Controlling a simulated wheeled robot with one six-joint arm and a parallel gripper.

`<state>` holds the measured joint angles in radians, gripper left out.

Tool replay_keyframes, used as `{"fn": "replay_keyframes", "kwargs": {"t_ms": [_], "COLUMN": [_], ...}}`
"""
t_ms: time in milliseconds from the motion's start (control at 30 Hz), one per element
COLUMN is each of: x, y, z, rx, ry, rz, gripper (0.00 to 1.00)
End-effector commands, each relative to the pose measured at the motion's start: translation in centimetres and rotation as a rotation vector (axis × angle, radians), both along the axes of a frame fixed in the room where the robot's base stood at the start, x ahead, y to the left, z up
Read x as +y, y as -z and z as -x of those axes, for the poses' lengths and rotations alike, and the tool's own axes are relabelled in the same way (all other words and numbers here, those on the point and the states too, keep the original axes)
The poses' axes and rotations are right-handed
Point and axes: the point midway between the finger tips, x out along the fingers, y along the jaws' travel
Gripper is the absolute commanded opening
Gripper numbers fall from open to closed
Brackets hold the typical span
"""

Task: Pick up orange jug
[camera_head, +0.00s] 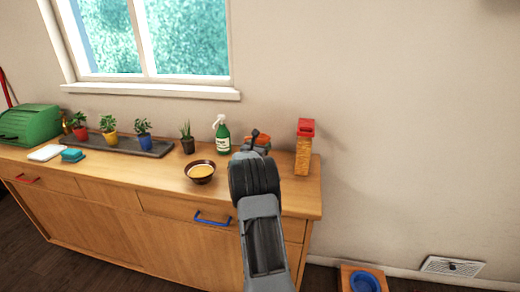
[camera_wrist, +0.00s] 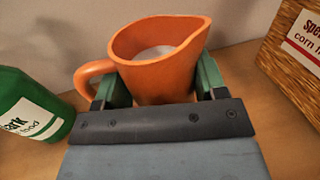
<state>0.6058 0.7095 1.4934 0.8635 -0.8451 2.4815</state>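The orange jug (camera_wrist: 158,75) is upright in the middle of the wrist view, with its handle to the left, its spout to the right and something pale inside. In the head view only part of the jug (camera_head: 262,141) shows behind my wrist. My gripper (camera_wrist: 160,88) has one green finger on each side of the jug's body, the left one near the handle. I see no clear gap between fingers and jug, but cannot tell whether they press on it. The jug's base is hidden.
A box with a red top (camera_head: 304,143) stands close to the jug's right, and a green spray bottle (camera_head: 223,138) to its left. A brown bowl (camera_head: 200,172) is in front left on the wooden counter (camera_head: 165,179). The wall is close behind.

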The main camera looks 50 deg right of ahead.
Motion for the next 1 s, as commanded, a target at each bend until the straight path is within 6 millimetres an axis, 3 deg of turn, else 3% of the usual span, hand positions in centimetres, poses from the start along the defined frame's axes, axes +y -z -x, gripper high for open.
{"fn": "replay_keyframes", "kwargs": {"t_ms": [367,767,1000], "x": [0.0,0.0,0.5], "y": [0.0,-0.9,-4.2], "z": [0.0,0.0,0.4], "rx": [0.0,-0.002,-0.005], "ry": [0.0,0.0,-0.001], "rz": [0.0,0.003,0.005], "gripper": [0.28,0.28,0.28]}}
